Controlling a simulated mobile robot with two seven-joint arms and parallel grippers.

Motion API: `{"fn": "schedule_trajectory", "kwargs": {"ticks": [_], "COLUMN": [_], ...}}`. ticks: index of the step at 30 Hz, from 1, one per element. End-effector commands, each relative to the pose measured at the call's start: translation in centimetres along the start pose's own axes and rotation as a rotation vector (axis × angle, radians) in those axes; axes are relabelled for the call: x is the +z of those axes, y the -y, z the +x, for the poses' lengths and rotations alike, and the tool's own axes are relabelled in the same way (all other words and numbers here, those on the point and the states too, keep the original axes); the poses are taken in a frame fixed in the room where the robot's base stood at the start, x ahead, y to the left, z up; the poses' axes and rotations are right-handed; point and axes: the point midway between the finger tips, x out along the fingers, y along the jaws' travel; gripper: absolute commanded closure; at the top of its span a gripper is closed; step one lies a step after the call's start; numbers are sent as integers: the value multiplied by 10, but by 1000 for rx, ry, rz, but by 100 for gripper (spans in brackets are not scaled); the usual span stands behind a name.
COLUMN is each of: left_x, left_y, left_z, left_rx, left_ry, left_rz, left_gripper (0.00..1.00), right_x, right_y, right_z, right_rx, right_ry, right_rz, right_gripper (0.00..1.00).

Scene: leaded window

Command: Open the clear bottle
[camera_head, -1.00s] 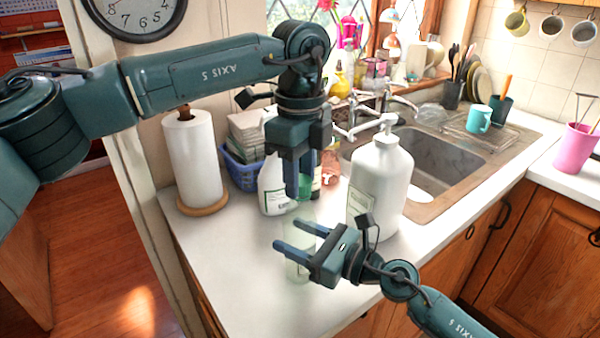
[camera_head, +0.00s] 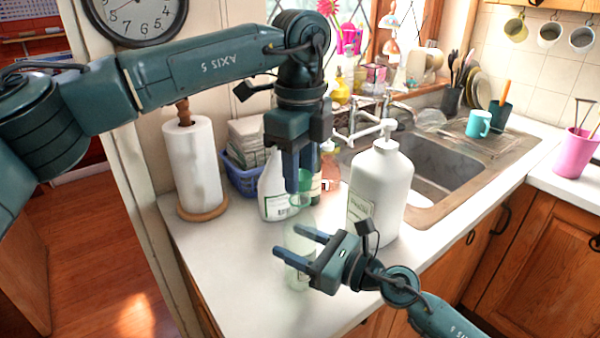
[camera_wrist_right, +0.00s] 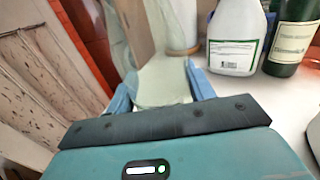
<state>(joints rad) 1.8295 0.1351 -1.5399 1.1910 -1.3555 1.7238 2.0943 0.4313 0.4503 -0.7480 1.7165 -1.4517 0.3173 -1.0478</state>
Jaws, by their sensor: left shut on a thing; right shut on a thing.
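The clear bottle (camera_head: 299,244), pale green and see-through, stands upright on the counter. My right gripper (camera_head: 286,240) is shut on its body from the right, one finger on each side. In the right wrist view the bottle (camera_wrist_right: 163,82) fills the space between the fingers. My left gripper (camera_head: 298,189) points down above the bottle and is shut on a small green cap (camera_head: 306,187), mostly hidden by the fingers. Whether the cap is clear of the neck is hard to tell, as the see-through neck hardly stands out.
A big white pump bottle (camera_head: 380,190) stands close to the right of the clear bottle. Behind are a white labelled bottle (camera_wrist_right: 237,35), a dark green bottle (camera_wrist_right: 292,40), a blue basket (camera_head: 242,178) and a paper towel roll (camera_head: 193,165). The counter (camera_head: 225,245) is bare at the left.

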Motion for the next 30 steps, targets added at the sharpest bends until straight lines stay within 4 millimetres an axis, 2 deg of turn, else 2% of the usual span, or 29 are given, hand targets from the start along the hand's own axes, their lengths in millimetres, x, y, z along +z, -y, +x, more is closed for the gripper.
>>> {"fn": "schedule_trajectory", "kwargs": {"ticks": [11, 14, 22, 29, 30], "left_x": [0, 0, 0, 0, 0], "left_y": [0, 0, 0, 0, 0], "left_z": [-2, -8, -39, -42, -41], "left_rx": [0, 0, -1, 1, 1], "left_ry": [0, 1, 0, 0, 0], "left_rz": [0, -1, 1, 0, 0], "left_gripper": [93, 93, 93, 93, 93], "right_x": [0, 0, 0, 0, 0], "right_y": [0, 0, 0, 0, 0], "right_z": [0, 0, 0, 0, 0], "right_rx": [0, 0, 0, 0, 0], "right_ry": [-1, -1, -1, -1, -1], "right_rz": [0, 0, 0, 0, 0], "right_gripper": [100, 100, 100, 100, 44]}}
